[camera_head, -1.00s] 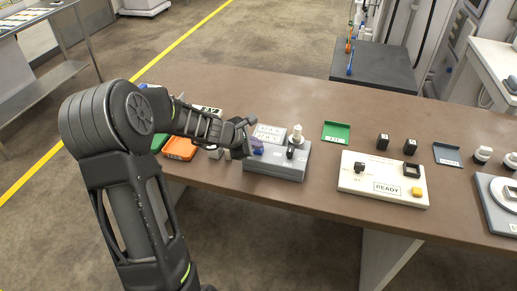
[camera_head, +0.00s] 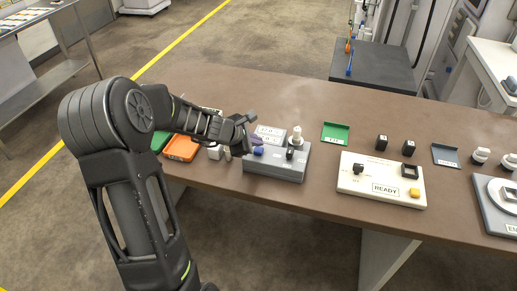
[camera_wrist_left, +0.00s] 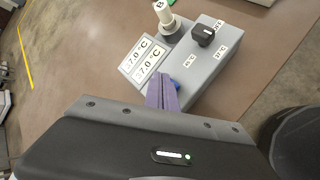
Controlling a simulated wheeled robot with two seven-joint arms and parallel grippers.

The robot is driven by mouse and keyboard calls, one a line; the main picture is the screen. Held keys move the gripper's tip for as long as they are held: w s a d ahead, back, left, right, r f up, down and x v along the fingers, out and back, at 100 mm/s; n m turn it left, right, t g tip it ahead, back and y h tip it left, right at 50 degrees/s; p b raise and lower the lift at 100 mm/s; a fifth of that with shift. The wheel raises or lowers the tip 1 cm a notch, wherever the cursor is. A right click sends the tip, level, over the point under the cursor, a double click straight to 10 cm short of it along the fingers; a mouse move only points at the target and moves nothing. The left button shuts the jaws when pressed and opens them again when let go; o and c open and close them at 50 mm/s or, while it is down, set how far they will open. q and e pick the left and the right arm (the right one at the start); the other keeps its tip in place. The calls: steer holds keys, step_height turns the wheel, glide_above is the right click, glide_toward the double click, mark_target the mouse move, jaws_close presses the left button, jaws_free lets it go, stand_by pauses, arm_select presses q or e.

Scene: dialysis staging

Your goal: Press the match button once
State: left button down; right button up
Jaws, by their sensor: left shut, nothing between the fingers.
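A grey box (camera_head: 277,170) stands on the brown table with a blue button (camera_head: 258,151) on its left part. In the left wrist view the blue button (camera_wrist_left: 177,86) is partly hidden behind my fingers. I cannot read any label naming it as the match button. My right gripper is out of view.
A cream panel (camera_head: 351,184) marked READY, with a yellow button (camera_head: 414,192), stands to the right. Green (camera_head: 335,132) and grey (camera_head: 446,155) trays and small black blocks (camera_head: 382,142) lie behind. An orange tray (camera_head: 181,148) is left, beneath my arm.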

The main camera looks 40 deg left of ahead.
mark_target(256, 151)
arm_select(q)
steer(key=shift+r, duration=0.1)
step_height(256, 151, up, 5)
steer(key=p, duration=0.4)
steer(key=shift+p, duration=0.3)
stand_by(0.5)
